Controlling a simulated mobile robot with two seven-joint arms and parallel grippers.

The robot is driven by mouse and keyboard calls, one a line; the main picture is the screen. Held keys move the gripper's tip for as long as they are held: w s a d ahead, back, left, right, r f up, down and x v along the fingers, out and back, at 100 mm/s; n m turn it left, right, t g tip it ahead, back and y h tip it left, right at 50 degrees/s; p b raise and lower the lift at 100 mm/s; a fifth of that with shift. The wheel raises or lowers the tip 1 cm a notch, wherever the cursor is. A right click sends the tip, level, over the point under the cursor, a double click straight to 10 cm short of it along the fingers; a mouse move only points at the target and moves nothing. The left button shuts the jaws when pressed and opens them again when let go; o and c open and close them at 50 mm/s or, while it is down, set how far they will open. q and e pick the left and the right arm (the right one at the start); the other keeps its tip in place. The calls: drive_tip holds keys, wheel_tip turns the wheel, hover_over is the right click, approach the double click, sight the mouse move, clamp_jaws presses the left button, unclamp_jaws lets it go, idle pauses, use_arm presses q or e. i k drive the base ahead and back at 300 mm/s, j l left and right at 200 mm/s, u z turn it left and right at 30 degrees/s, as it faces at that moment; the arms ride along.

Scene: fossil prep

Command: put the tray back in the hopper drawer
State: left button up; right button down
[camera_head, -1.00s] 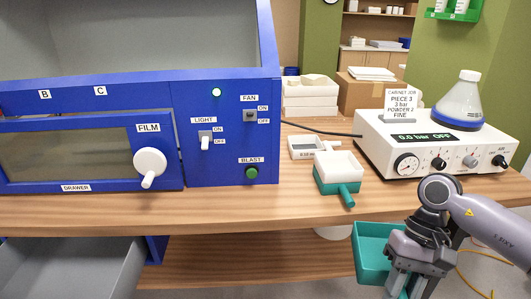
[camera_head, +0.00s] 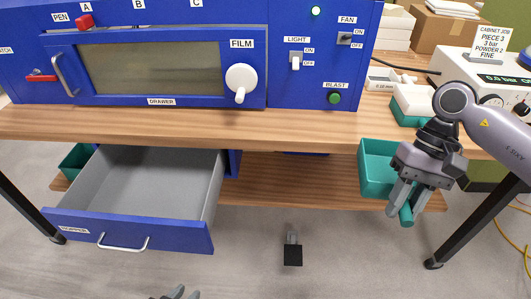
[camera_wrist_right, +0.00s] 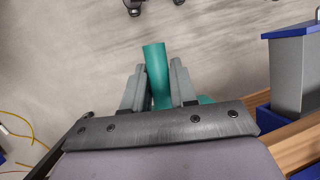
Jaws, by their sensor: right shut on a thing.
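The teal tray (camera_head: 377,178) is at the right in the head view, in front of the table edge and tilted. My right gripper (camera_head: 403,208) is shut on its teal handle, which also shows between the fingers in the right wrist view (camera_wrist_right: 157,75). The tray's inside looks empty as far as I see. The hopper drawer (camera_head: 130,229) is pulled out under the table at the left. It has a blue front with a metal handle and a bare grey inside. My left gripper (camera_head: 184,293) barely shows at the bottom edge, its fingertips apart, apparently empty.
The blue cabinet (camera_head: 277,85) stands on the wooden table (camera_head: 290,122). A lower shelf (camera_head: 300,185) runs beneath, with a teal bin (camera_head: 75,160) behind the drawer. A black pedal (camera_head: 292,254) is on the floor. Table legs stand at both sides. Space between drawer and tray is open.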

sight(159, 185)
drive_tip(key=j+u, duration=0.2)
drive_tip(key=j, duration=0.35)
drive_tip(key=j+u, duration=0.15)
drive_tip(key=j, duration=0.4)
drive_tip(key=j+u, duration=0.2)
drive_tip(key=j, duration=0.35)
drive_tip(key=j+u, duration=0.2)
drive_tip(key=j, duration=0.3)
drive_tip(key=i+j+u, duration=0.15)
drive_tip(key=j, duration=0.4)
drive_tip(key=j+u, duration=0.2)
drive_tip(key=j, duration=0.3)
drive_tip(key=i, duration=0.05)
